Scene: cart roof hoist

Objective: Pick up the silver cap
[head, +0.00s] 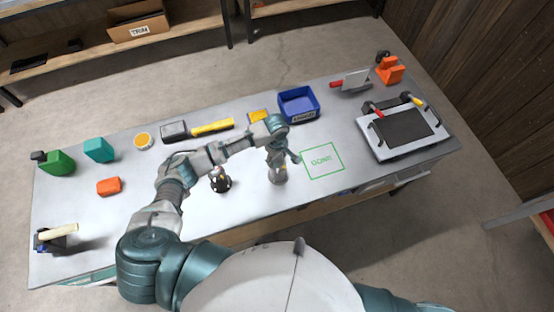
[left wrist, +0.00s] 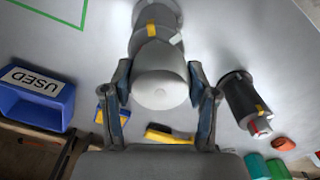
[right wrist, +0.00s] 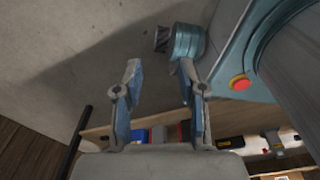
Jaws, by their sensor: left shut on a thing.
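The silver cap (left wrist: 160,88) is a rounded grey dome between the fingers in the left wrist view. My left gripper (left wrist: 161,98) is shut on it, with one finger at each side. In the head view my left gripper (head: 279,156) points down above this grey body (head: 278,175) on the table, and hides most of the cap. My right gripper (right wrist: 158,85) is open and empty, away from the table.
A dark cylinder (head: 221,182) stands left of the gripper. A green DONE outline (head: 341,168) is on the bare table to the right. A blue bin (head: 313,103) and a yellow-handled tool (head: 213,128) lie behind. A tray (head: 402,151) is at the right end.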

